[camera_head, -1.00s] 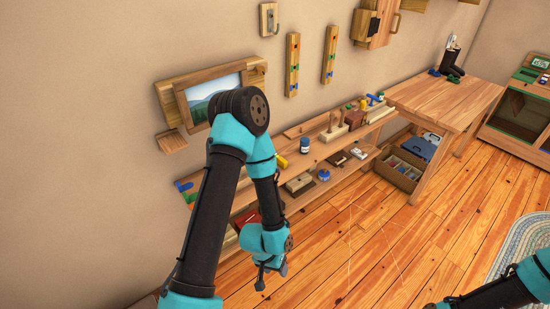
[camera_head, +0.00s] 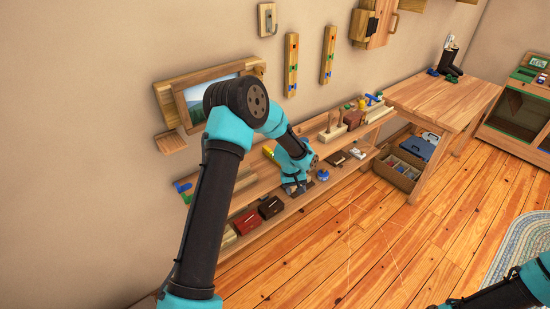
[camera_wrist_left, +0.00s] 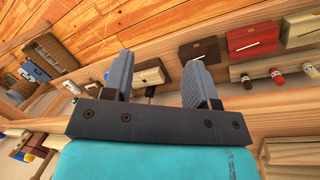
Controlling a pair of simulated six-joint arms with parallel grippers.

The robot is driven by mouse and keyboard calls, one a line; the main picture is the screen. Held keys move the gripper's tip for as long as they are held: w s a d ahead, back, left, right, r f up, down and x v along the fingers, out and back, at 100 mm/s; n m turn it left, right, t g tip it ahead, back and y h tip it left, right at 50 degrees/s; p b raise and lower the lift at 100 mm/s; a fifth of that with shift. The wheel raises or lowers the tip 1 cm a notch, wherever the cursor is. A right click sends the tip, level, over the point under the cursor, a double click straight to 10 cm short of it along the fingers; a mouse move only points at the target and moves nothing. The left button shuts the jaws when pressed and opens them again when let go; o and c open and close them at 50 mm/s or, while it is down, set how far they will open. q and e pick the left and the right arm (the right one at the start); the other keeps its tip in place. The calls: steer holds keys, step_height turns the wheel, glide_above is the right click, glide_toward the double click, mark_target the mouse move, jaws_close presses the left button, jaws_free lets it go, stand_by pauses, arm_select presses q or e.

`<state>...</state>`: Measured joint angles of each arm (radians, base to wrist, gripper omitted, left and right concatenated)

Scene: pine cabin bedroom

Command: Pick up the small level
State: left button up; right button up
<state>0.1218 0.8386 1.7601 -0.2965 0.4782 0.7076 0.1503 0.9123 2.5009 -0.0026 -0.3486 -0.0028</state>
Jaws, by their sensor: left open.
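My left gripper (camera_head: 293,188) is at the front of the shelving along the wall, by the lower shelf. In the left wrist view, its two fingers (camera_wrist_left: 158,76) stand wide apart with nothing held between them. A pale wooden block (camera_wrist_left: 147,77) shows beyond the gap between the fingers. I cannot single out the small level for certain in either view; the arm and gripper hide part of the shelves. Of my right arm only a link shows at the lower right of the head view; its gripper is out of frame.
A red box (camera_head: 249,222) and a dark box (camera_head: 271,207) stand on the lower shelf, left of the gripper. The open plank floor (camera_head: 400,230) in front is clear.

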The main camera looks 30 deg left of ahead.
arm_select(q)
steer(key=w+a+r+n+y, duration=0.1)
steer(key=w+a+r+n, duration=0.2)
steer(key=a+r, duration=0.4)
steer(key=w+a+r+n+y, duration=0.2)
steer(key=w+a+r+n, duration=0.2)
steer(key=r, duration=0.9)
steer(key=w+a, duration=0.2)
steer(key=a, duration=0.1)
steer(key=shift+w+a+y, duration=0.25)
steer(key=shift+a+y, duration=0.05)
steer(key=shift+a, duration=0.1)
steer(key=f, duration=0.4)
steer(key=a+f, duration=0.1)
steer(key=f, duration=0.7)
steer(key=shift+w+a, duration=0.15)
steer(key=shift+w, duration=0.15)
steer(key=shift+w+a+f, duration=0.1)
steer(key=shift+f, duration=1.25)
steer(key=shift+a+f, duration=0.1)
steer(key=shift+f, duration=1.2)
